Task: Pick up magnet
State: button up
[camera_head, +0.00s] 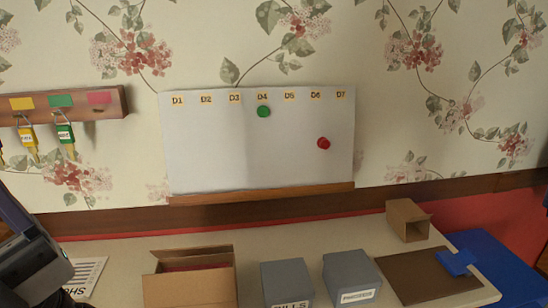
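A whiteboard (215,150) hangs on the wall, with a row of small labels from D1 to D7 along its top. A round green magnet (264,111) sits on it just below the D4 label. A round red magnet (324,143) sits lower and to the right, below the D6 and D7 labels. Both are apart from each other and nothing covers them. My gripper is not recognisable in this view.
A wooden ledge (260,196) runs under the whiteboard. The table (120,250) below holds an open cardboard box (190,288), two grey boxes (287,276) and a brown mat (425,276). A key rack (70,101) is at left.

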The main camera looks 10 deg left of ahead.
aim_at(323, 143)
jog(key=l+u, duration=0.1)
jog(key=u, duration=0.7)
jog(key=l+u, duration=0.75)
jog(key=l, duration=0.15)
